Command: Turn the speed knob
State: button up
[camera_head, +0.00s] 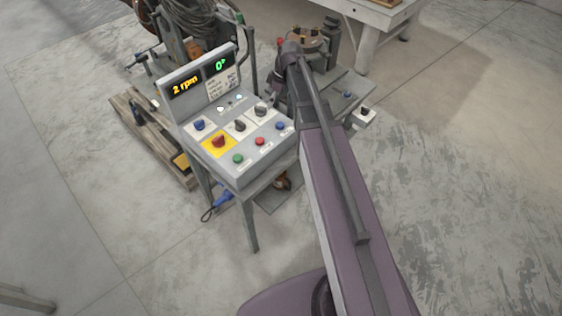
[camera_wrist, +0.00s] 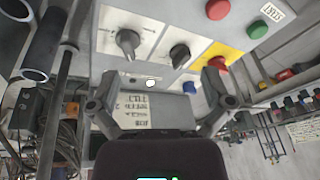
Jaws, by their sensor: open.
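I cannot read which is the speed knob. The display reads "2 rpm" (camera_head: 185,87) and "0°" (camera_head: 221,65). My gripper (camera_wrist: 157,95) is open and empty in the wrist view, its fingers spread below both knobs and apart from them.
A wooden pallet (camera_head: 150,140) lies left of the panel. The floor in front is clear.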

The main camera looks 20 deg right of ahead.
jog(key=s+a+f+m+h+b, duration=0.1)
jog(key=s+f+m+b, duration=0.3)
jog(key=s, duration=0.5)
jog(key=s+a+f+m+h+b, duration=0.1)
jog(key=s+f+m+h+b, duration=0.1)
jog(key=s+f+m+b, duration=0.2)
jog(key=shift+s+a+f+m+g, duration=0.4)
jog(key=shift+s+f+m, duration=0.4)
jog(key=shift+s+m, duration=1.55)
jog(key=shift+s+n, duration=0.65)
